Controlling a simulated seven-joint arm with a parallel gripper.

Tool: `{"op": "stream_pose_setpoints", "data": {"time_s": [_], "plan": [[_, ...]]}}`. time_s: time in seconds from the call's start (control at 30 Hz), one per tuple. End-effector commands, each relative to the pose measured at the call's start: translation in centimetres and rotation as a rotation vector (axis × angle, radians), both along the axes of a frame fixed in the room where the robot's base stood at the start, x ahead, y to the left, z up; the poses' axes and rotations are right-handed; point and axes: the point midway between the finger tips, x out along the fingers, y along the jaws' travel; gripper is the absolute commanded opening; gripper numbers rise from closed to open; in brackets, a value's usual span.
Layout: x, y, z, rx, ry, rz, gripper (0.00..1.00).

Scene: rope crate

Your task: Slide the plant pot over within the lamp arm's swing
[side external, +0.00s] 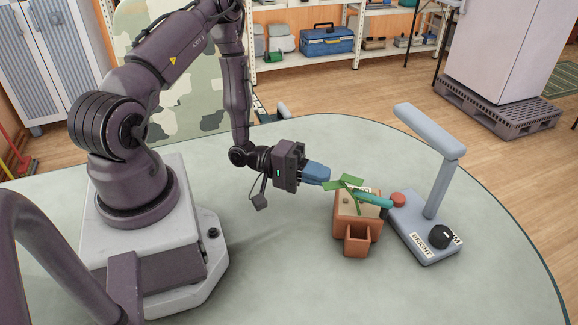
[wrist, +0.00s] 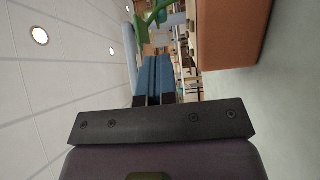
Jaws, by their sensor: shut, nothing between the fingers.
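The plant pot (side external: 347,229) is a terracotta, box-shaped pot with a smaller box on its front side and flat green leaves (side external: 345,183) on top. It stands on the table just left of the lamp's base. The lamp (side external: 437,190) is pale blue-grey, with an upright post and a flat arm (side external: 430,130) raised above the table. My gripper (side external: 318,173) has blue fingers, shut and empty, just left of the leaves. In the wrist view, the closed fingers (wrist: 159,75) point past the pot (wrist: 235,35), which fills the upper right. Contact with the leaves cannot be told.
A teal rod (side external: 374,200) with a red end (side external: 397,200) lies between pot and lamp base; what it belongs to is unclear. The base carries a black knob (side external: 440,236) and lettering. The green-grey table (side external: 290,270) is clear in front and to the left of the pot.

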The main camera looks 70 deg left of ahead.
Motion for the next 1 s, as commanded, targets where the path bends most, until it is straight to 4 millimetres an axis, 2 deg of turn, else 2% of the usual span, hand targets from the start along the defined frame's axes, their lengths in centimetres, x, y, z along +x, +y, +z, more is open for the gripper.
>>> {"op": "stream_pose_setpoints", "data": {"time_s": [0.03, 0.2, 0.43, 0.5, 0.57, 0.7, 0.8, 0.9, 1.0], "plan": [[-0.9, 1.0, 0.0, 0.001, 0.002, 0.006, 0.0], [-3.5, 3.5, 0.0, 0.001, -0.001, 0.005, 0.0], [-5.5, 5.3, 0.0, -0.001, 0.0, 0.003, 0.0], [-5.8, 5.9, -0.6, -0.002, 0.005, 0.011, 0.0], [-5.7, 7.1, -1.7, 0.013, -0.001, 0.018, 0.0], [-4.9, 10.8, -4.1, 0.031, -0.012, 0.023, 0.0], [-4.4, 12.8, -4.9, 0.03, -0.014, 0.015, 0.0], [-3.9, 13.7, -4.9, 0.019, -0.01, 0.004, 0.0], [-3.4, 13.1, -4.7, -0.002, 0.001, 0.001, 0.0]]}}
